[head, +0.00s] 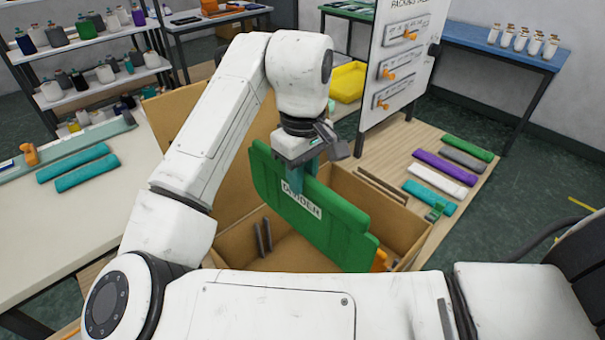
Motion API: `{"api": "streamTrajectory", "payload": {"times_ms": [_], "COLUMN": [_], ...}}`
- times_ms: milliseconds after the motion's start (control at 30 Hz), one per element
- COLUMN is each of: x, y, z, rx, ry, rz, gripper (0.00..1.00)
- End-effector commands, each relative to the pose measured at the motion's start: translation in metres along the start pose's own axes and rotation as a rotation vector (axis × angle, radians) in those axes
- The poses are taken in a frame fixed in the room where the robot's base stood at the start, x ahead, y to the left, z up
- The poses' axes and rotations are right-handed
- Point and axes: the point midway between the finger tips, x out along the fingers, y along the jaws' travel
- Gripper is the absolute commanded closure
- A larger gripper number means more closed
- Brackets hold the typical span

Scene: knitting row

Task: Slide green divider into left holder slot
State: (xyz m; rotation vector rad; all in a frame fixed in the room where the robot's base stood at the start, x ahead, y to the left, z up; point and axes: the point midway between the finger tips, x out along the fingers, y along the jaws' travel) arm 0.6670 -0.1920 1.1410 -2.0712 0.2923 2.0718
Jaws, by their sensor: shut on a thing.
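The green divider (335,232) is a flat panel with a white label, seen in the head view upright and slanting down to the right. My gripper (298,172) is shut on its upper edge, left of its middle. The divider is over and partly inside an open cardboard box (232,247). A pair of dark upright holder pieces (263,236) stands in the box, left of the divider, with a narrow gap between them. The divider looks apart from this left holder. The divider's lower edge and any holder behind it are hidden.
Several coloured rolls (437,173) lie on the wooden table right of the box. A white panel with orange handles (402,60) stands behind. Two teal rolls (78,168) lie on the pale table at left. An orange object (379,260) shows by the divider's right end.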

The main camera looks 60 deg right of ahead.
Motion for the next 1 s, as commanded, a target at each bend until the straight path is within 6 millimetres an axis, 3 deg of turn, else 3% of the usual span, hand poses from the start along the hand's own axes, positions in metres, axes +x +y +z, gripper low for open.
{"api": "streamTrajectory", "payload": {"times_ms": [1000], "x": [-0.068], "y": [0.000], "z": [0.000], "rx": [0.000], "ry": [0.002], "rz": [-0.001], "gripper": [1.00]}}
